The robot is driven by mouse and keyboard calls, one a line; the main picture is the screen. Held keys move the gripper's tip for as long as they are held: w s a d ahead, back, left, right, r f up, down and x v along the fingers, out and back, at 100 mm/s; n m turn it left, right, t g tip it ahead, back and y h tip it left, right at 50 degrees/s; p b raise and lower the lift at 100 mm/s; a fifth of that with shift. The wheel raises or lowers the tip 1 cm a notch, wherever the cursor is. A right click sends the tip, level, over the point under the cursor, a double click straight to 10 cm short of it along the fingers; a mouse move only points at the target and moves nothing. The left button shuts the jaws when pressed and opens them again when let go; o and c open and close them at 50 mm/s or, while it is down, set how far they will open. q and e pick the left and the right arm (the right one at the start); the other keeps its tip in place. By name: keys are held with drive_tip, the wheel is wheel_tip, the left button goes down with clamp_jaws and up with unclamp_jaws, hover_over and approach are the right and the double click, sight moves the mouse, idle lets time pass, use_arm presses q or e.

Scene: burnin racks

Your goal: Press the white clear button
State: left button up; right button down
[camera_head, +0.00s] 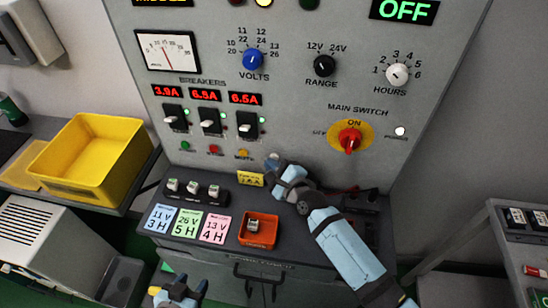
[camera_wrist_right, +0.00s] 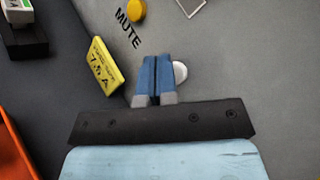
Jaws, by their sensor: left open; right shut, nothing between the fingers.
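A white round button (camera_wrist_right: 180,72) shows on the grey panel in the right wrist view, partly hidden behind my right gripper's fingers. My right gripper (camera_wrist_right: 155,75) is shut and empty, its blue fingertips overlapping the button's left side in the picture. I cannot tell whether they touch it. In the head view my right gripper (camera_head: 273,161) is at the panel's lower edge, to the right of the yellow button (camera_head: 243,153). It covers the white button's place there, and any label is hidden. My left gripper (camera_head: 178,291) is open at the bottom, away from the panel.
The yellow button also shows in the wrist view (camera_wrist_right: 136,10), above the word MUTE. A yellow 7.5 A sign (camera_head: 250,179) stands close to my right gripper. An orange tray (camera_head: 266,239) and several coloured cards lie on the ledge. A red main switch (camera_head: 350,138) is at the right.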

drive_tip(key=shift+w+d, duration=0.25)
drive_tip(key=shift+w, duration=0.3)
idle(0.8)
drive_tip(key=shift+s+f, duration=0.35)
drive_tip(key=shift+s, duration=0.2)
drive_tip(key=shift+s+f, duration=0.1)
drive_tip(key=shift+s, duration=0.3)
drive_tip(key=shift+s+a+r+p, duration=0.1)
drive_tip(key=shift+s+a+p, duration=0.2)
drive_tip(key=shift+s, duration=0.45)
drive_tip(key=shift+s+a+r+p, duration=0.1)
drive_tip(key=shift+s+p, duration=0.35)
drive_tip(key=shift+s, duration=0.35)
drive_tip(key=shift+s+a+p, duration=0.15)
drive_tip(key=shift+s+p, duration=0.2)
drive_tip(key=shift+s, duration=0.4)
